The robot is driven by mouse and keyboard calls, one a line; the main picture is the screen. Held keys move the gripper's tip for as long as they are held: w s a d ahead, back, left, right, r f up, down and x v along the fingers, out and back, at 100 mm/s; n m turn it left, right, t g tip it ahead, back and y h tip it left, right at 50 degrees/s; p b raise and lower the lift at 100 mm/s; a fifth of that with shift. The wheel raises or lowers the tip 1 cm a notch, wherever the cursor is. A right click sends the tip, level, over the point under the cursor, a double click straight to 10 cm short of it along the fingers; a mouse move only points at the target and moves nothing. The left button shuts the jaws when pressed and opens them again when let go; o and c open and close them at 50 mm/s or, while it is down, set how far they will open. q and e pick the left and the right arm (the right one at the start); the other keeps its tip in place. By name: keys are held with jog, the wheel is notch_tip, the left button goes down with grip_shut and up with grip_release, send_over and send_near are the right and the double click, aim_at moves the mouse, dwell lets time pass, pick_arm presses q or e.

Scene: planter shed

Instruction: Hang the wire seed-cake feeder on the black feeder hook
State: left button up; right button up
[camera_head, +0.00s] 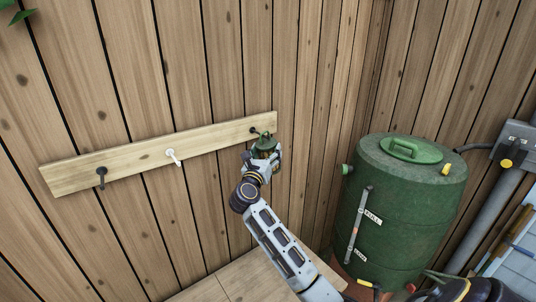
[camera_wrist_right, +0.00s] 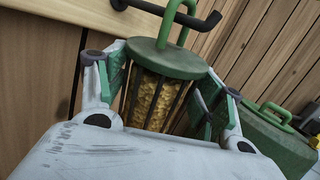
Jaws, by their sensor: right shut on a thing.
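The wire seed-cake feeder (camera_head: 264,145) has a round green lid, a green top loop and a wire cage around a yellow-brown cake. The feeder also shows upright in the right wrist view (camera_wrist_right: 157,95). My right gripper (camera_head: 262,160) is shut on it, one finger on each side of the cage. A dark hook (camera_head: 254,130) sits at the board's right end. In the right wrist view its bar (camera_wrist_right: 205,22) crosses the feeder's loop; I cannot tell whether the loop is around it. Another black hook (camera_head: 101,176) is at the board's left end. My left gripper is out of view.
The pale hook board (camera_head: 135,158) is fixed to the plank wall, with a white hook (camera_head: 172,156) in its middle. A green water barrel (camera_head: 405,205) stands to the right. A wooden surface (camera_head: 235,285) lies below. The wall between the hooks is clear.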

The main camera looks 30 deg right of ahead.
jog(key=shift+w+f, duration=0.15)
dwell(0.6)
jog(key=o, duration=1.2)
jog(key=shift+a+f, duration=0.1)
jog(key=shift+a, duration=0.05)
jog(key=v, duration=1.1)
jog(key=shift+s+a, duration=0.3)
